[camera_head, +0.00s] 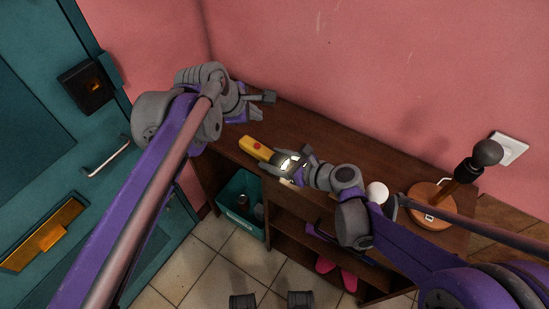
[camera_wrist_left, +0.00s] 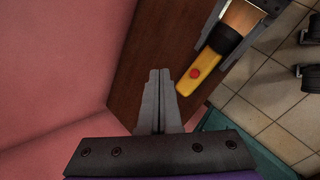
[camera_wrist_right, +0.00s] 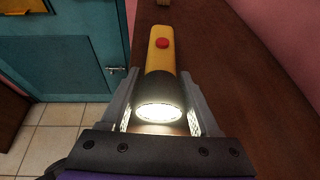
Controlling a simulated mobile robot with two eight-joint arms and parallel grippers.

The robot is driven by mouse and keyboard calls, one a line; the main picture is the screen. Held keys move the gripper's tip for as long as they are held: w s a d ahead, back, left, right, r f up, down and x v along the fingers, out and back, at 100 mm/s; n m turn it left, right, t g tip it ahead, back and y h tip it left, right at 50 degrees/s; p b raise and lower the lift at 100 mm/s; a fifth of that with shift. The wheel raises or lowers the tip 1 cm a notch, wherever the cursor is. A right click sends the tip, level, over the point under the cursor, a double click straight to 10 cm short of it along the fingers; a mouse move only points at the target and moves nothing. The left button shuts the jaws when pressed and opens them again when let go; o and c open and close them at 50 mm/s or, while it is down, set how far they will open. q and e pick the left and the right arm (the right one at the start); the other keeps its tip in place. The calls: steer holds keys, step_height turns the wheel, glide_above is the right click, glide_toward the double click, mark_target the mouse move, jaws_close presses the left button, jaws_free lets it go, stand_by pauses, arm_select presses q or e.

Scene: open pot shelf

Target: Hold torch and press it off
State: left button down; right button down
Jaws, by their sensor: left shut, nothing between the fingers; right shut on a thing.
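The torch (camera_head: 257,149) is yellow with a dark head and a red button on its handle. My right gripper (camera_head: 287,164) is shut on its head, above the front of the shelf top. In the right wrist view the torch (camera_wrist_right: 161,62) lies between the fingers, its lens glowing white and the red button (camera_wrist_right: 162,43) facing up. My left gripper (camera_head: 262,106) is shut and empty, to the upper right of the handle in the head view. In the left wrist view the shut fingers (camera_wrist_left: 160,75) are beside the torch (camera_wrist_left: 202,72), apart from the red button (camera_wrist_left: 195,73).
The brown shelf (camera_head: 310,147) stands against a pink wall. A lamp (camera_head: 433,194) with a round wooden base and a white ball (camera_head: 377,193) stand at its right. A teal bin (camera_head: 240,222) is on the tiled floor below. A teal door (camera_head: 40,120) is at left.

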mark_target(254, 149)
arm_select(q)
steer(key=shift+s+a+f+n+t, duration=0.1)
steer(key=shift+a+f+n+t, duration=0.2)
steer(key=shift+f+n, duration=0.75)
steer(key=shift+s+a+f+n+t, duration=0.15)
steer(key=shift+f+n+t, duration=0.2)
steer(key=shift+f, duration=1.4)
steer(key=shift+s+a+f+n+t, duration=0.1)
steer(key=shift+f+n+t, duration=0.4)
steer(key=shift+f, duration=0.9)
steer(key=shift+f, duration=0.45)
steer(key=shift+r, duration=0.5)
